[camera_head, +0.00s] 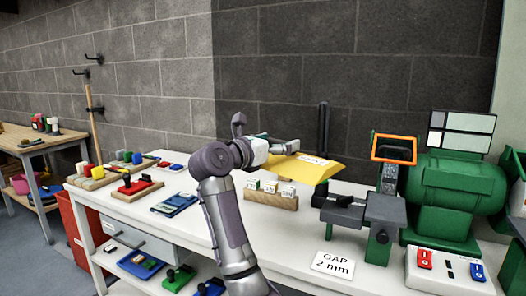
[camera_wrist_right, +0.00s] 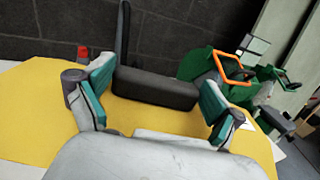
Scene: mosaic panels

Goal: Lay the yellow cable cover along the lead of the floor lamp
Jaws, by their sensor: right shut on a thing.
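The yellow cable cover (camera_head: 305,168) is a wide, sloped yellow piece with a white label on top. It is above the white bench, at the tips of my right gripper (camera_head: 278,147). In the right wrist view the yellow piece (camera_wrist_right: 45,110) spreads beneath the fingers of the right gripper (camera_wrist_right: 152,97). The fingers stand wide apart, with a dark grey block (camera_wrist_right: 155,88) between them. I cannot tell whether this block belongs to the cover. My left gripper is not in view. I see no floor lamp or lead.
A green bench grinder (camera_head: 455,185) with an orange-framed shield (camera_head: 394,148) stands right of the cover. A dark upright post (camera_head: 323,135) rises behind it. A wooden block with white cards (camera_head: 270,196) sits below. A "GAP 2 mm" card (camera_head: 332,263) lies at the front.

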